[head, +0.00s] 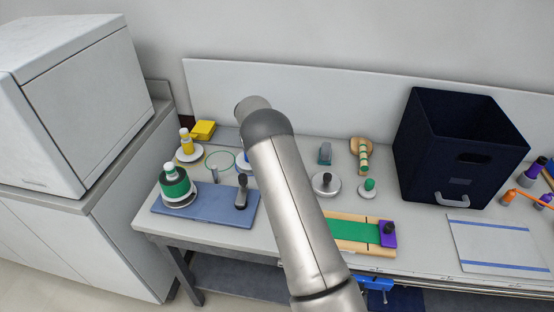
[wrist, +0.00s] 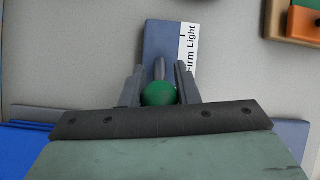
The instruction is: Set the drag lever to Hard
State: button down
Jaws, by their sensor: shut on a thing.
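In the wrist view, the drag lever has a round green knob (wrist: 159,94) and a thin grey shaft. It stands over a narrow blue base (wrist: 160,42). A white label strip (wrist: 188,48) runs along the base's right side; I read "Firm" and "Light", with the lower end hidden by my gripper. I see no word "Hard". My gripper (wrist: 160,72) is shut on the green knob, one finger on each side. In the head view my arm covers the gripper and the lever.
A wooden frame with a green strip (head: 350,230) and purple block (head: 388,234) lies right of my arm. A blue board (head: 222,208) with a black-knobbed lever (head: 241,190) lies left. A dark bin (head: 445,150) stands back right. Small knobbed items sit behind.

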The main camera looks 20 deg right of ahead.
jog(key=c, duration=1.1)
grip_release()
jog(key=v, duration=1.7)
jog(key=shift+a+r+b, duration=0.1)
jog(key=shift+r+b, duration=0.1)
jog(key=shift+b, duration=0.1)
jog(key=s+a+r+m+t+y, duration=0.1)
jog(key=s+r+m+y, duration=0.2)
jog(key=s, duration=0.6)
jog(key=s+a+r+m+t, duration=0.1)
jog(key=s+r+m, duration=0.4)
jog(key=s, duration=0.4)
jog(key=s+a+f+m, duration=0.1)
jog(key=s+f+m, duration=0.1)
jog(key=s, duration=0.6)
jog(key=s+a+f+m+t+y, duration=0.1)
jog(key=s+f+m, duration=0.1)
jog(key=s, duration=0.7)
jog(key=s+a+f+m+y, duration=0.1)
jog(key=s+a+f+m, duration=0.1)
jog(key=s, duration=0.7)
jog(key=shift+s+f+t, duration=0.25)
jog(key=shift+f+t, duration=0.15)
jog(key=shift+f, duration=0.05)
